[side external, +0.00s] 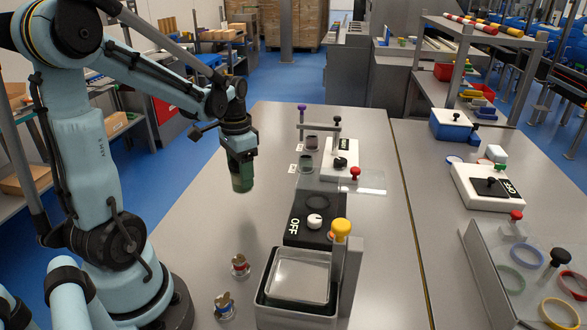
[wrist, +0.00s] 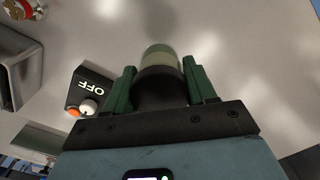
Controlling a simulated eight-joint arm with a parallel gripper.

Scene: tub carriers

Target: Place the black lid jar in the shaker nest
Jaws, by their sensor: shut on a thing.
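My gripper (side external: 242,184) hangs above the left part of the near table, with its green fingers pointing down. In the wrist view its fingers (wrist: 160,84) are shut on a jar (wrist: 161,58) with a clear, pale body and a dark top toward the palm. The jar is held clear of the table. A black unit (side external: 298,232) marked OFF, with a white knob and a dark round ring on top, stands to the right of my gripper. I cannot tell for certain that this ring is the shaker nest. The unit (wrist: 84,97) also shows in the wrist view.
A metal tub (side external: 262,298) with a yellow-knobbed post stands in front of the black unit. Two small dark-topped jars (side external: 305,163) stand by white labels behind it, near a clear plate. Two metallic pieces (side external: 224,304) lie at the near left. The table's left middle is clear.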

